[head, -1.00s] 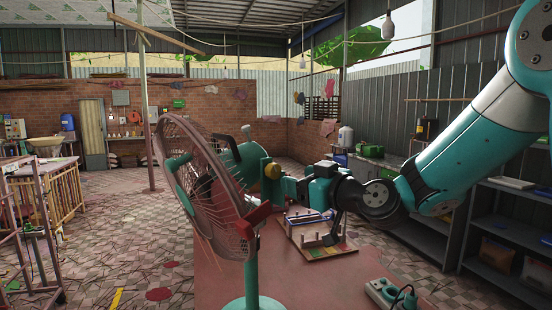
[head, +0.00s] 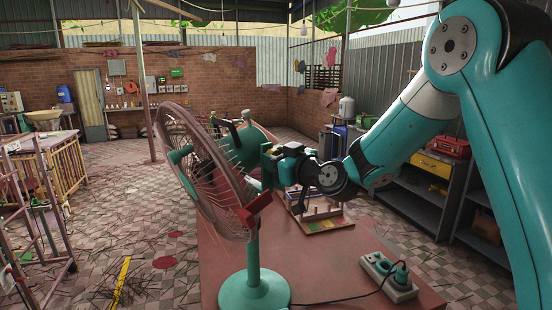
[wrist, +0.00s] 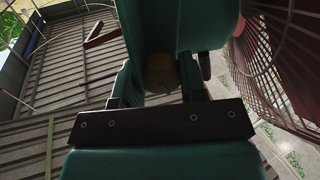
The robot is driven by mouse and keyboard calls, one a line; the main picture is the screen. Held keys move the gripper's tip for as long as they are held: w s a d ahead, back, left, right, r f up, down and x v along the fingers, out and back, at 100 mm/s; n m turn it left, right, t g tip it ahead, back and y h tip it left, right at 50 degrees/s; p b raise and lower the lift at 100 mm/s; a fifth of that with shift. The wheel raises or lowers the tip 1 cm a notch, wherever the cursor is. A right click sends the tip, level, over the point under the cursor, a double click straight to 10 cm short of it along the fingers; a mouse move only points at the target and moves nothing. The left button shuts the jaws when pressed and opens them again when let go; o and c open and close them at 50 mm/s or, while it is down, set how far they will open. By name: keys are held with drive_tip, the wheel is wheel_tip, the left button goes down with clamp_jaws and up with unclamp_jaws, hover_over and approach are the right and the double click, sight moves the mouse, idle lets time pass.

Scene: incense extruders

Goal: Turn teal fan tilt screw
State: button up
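The teal fan (head: 254,283) with a rusty pink wire cage (head: 205,175) stands on the table, its cage facing left. My gripper (head: 268,165) comes from the right, level with the housing behind the cage. In the wrist view, a dull brass-coloured knob (wrist: 161,72), likely the tilt screw, sits between the two fingers of my gripper (wrist: 163,80). A teal fan part lies just beyond it. The fingers lie close on both sides of the knob, but contact is not clear. In the head view my gripper mostly hides the knob.
The reddish table (head: 330,275) bears a wooden rack (head: 322,217) behind my gripper and a power strip (head: 388,275) with a cable at the front right. The fan cage also shows close at the right of the wrist view (wrist: 285,65). Shelves stand at the right.

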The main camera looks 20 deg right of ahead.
drive_tip(key=shift+c, duration=0.8)
drive_tip(key=shift+f+m+b, duration=0.15)
drive_tip(key=shift+m+b, duration=0.65)
drive_tip(key=shift+m, duration=0.4)
drive_tip(key=shift+m+b, duration=0.3)
drive_tip(key=shift+m, duration=0.8)
drive_tip(key=o, duration=0.9)
drive_tip(key=shift+s, duration=0.1)
